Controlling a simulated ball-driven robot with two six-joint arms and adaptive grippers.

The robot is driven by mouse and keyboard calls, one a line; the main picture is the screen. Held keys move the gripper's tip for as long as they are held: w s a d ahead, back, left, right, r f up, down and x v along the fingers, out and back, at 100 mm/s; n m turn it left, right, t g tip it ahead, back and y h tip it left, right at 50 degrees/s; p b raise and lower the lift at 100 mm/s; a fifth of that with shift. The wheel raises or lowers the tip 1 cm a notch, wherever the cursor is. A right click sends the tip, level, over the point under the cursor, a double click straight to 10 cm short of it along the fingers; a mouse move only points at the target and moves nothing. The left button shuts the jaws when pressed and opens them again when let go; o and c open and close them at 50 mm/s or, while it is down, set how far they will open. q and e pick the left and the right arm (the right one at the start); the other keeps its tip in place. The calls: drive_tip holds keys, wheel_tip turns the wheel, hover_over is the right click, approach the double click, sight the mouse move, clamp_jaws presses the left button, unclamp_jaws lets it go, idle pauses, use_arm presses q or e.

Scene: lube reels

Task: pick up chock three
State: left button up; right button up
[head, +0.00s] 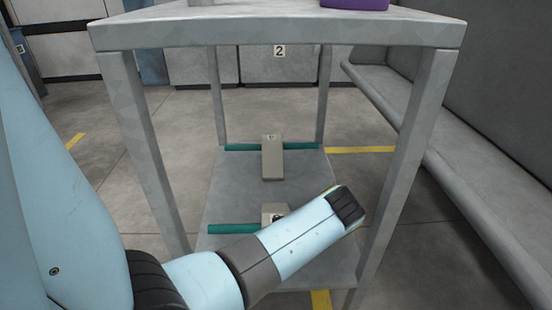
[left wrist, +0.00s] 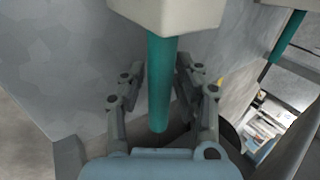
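In the head view, a beige chock (head: 274,212) sits on the grey lower shelf, mostly hidden behind my left arm. A dark mark shows on it, but I cannot read it. A teal bar (head: 233,229) sticks out to its left. In the left wrist view, my left gripper (left wrist: 162,74) is open, with one finger on each side of the teal bar (left wrist: 160,105). Gaps show between the fingers and the bar. A pale block (left wrist: 168,12) is at the bar's upper end. My left gripper is hidden in the head view. My right gripper is not in view.
A second beige chock (head: 272,160) stands farther back on the lower shelf (head: 222,190), with a teal bar (head: 300,146) across it; its small label is unreadable. Table legs (head: 148,150) frame the shelf, and the tabletop (head: 275,30) overhangs it. A bench (head: 440,140) runs along the right.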

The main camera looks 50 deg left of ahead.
use_arm(q)
clamp_jaws()
drive_tip(key=shift+r, duration=0.1)
idle(0.5)
